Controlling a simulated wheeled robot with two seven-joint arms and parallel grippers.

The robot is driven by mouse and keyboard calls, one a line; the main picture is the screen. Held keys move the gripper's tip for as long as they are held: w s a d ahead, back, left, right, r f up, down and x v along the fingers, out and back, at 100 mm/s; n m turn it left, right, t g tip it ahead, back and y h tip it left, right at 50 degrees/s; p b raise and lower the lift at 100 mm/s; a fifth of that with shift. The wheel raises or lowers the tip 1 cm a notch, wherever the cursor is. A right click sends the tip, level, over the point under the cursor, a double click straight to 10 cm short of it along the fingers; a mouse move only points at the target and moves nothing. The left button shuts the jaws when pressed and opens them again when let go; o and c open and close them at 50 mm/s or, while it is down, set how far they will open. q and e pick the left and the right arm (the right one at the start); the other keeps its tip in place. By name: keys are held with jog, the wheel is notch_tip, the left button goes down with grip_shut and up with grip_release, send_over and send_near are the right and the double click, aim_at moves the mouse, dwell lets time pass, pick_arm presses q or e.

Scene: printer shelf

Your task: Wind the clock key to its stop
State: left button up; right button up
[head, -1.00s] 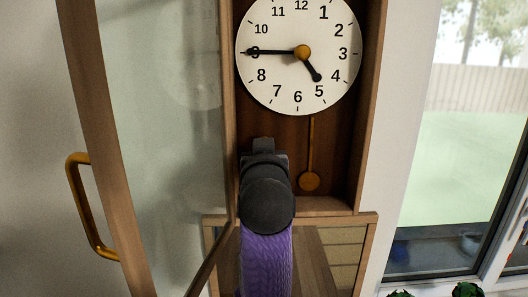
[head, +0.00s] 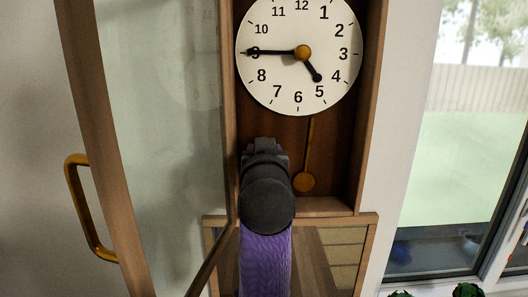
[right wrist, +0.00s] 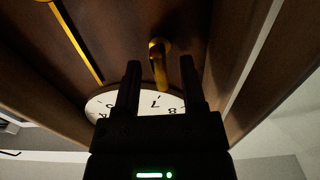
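The clock dial (head: 285,85) is white with black numerals, inside an open wooden case; its hands point near 9 and between 4 and 5. A brass clock key (right wrist: 158,50) shows in the right wrist view, its shank reaching down between the fingers of my right gripper (right wrist: 160,63). Both fingers stand apart with gaps beside the key, so the gripper looks open around it. In the head view my right gripper (head: 265,146) is in the lower left of the case and hides the key. My left gripper is not in view.
The glass door (head: 165,130) stands open at the left, with a brass handle (head: 88,205). The pendulum (head: 304,182) hangs just right of my right gripper. The case's right wall (head: 370,110) and a window (head: 465,150) are farther right.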

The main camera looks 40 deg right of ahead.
jog(key=shift+s+a, duration=0.1)
jog(key=b+v, duration=0.9)
jog(key=shift+s+a, duration=0.2)
jog(key=shift+s, duration=0.05)
